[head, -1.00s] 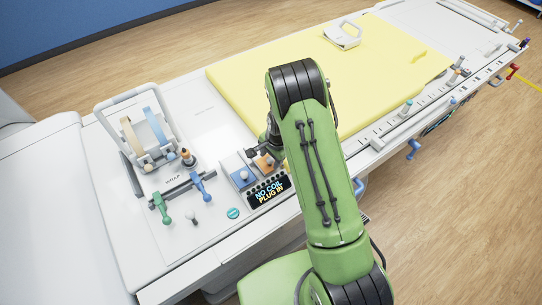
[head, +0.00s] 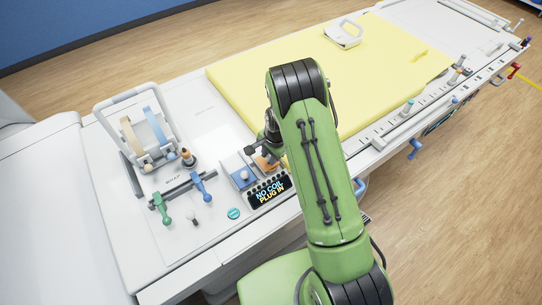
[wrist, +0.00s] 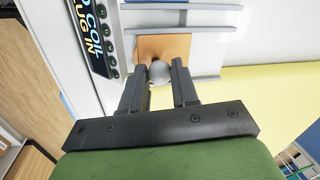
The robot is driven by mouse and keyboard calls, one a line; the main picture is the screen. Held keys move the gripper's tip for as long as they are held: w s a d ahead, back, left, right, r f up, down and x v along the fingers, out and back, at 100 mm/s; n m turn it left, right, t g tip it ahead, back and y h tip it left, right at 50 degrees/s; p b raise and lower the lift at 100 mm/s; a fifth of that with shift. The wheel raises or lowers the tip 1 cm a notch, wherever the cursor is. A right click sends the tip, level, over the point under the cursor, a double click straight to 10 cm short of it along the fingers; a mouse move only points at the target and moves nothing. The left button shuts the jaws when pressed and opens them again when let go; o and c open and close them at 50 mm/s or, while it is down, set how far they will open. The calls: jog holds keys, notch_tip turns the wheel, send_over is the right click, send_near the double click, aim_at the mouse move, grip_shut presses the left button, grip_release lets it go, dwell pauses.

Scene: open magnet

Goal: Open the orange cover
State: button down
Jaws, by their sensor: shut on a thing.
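The orange cover (head: 264,164) sits beside the blue cover (head: 243,176) on the white console, partly hidden by my gripper in the head view. In the wrist view the orange cover (wrist: 178,46) is a flat square with a round grey knob (wrist: 159,72) on its near part. My gripper (wrist: 157,78) has its two dark fingers on either side of this knob, shut on it. In the head view my gripper (head: 268,150) is small and mostly hidden behind my arm's wrist.
A display reading "NO COIL PLUG IN" (head: 271,193) lies in front of the covers. Thin grey rails (wrist: 180,6) flank the orange cover. A yellow pad (head: 235,85) lies behind. Green and blue levers (head: 202,186) and a hooped frame (head: 133,105) stand to the left.

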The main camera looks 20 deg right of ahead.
jog(key=w, duration=0.1)
jog(key=w+a, duration=0.1)
jog(key=w, duration=0.1)
jog(key=w+b, duration=0.1)
jog(key=w, duration=0.1)
jog(key=shift+a+f, duration=0.25)
jog(key=shift+f, duration=0.05)
jog(key=shift+w+a+r, duration=0.1)
jog(key=shift+w+a, duration=0.05)
jog(key=shift+w, duration=0.25)
jog(key=shift+s+r, duration=0.25)
jog(key=shift+s, duration=0.05)
jog(key=shift+w, duration=0.2)
jog(key=c, duration=0.9)
grip_release()
jog(key=shift+o, duration=0.2)
notch_tip(320, 180, up, 15)
jog(key=s+d, duration=0.1)
jog(key=s, duration=0.1)
jog(key=shift+s+d+r+b, duration=0.2)
jog(key=shift+s+d+b, duration=0.1)
jog(key=shift+s+b, duration=0.1)
